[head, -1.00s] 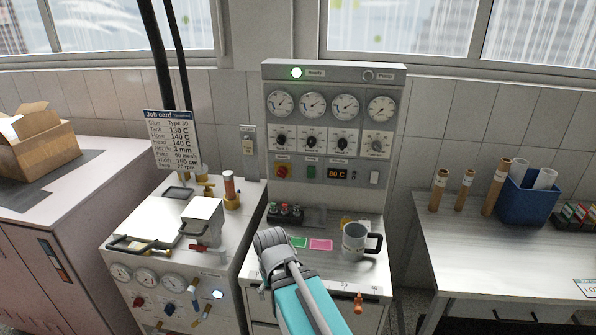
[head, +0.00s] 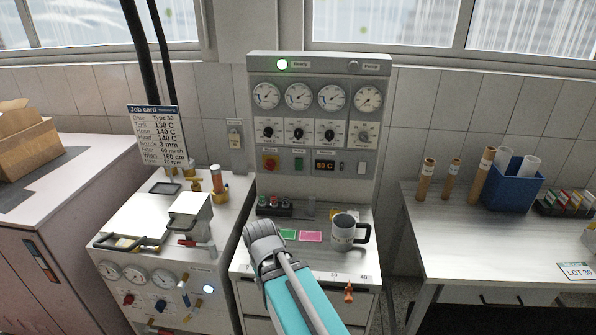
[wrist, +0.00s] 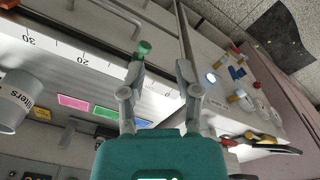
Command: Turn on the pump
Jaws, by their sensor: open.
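The control panel (head: 313,110) stands upright at the back of the middle bench. My gripper (wrist: 163,62) is open and empty over the front left of this bench, well short of the panel. A green knob-like piece (wrist: 143,47) shows by one fingertip; I cannot tell if they touch.
A grey mug (head: 343,230) stands on the bench, right of the pink card (head: 311,236) and green card (head: 288,234). A machine with a lidded tank (head: 190,215) is at left. At right, a table (head: 450,236) carries cardboard tubes and a blue bin (head: 513,190).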

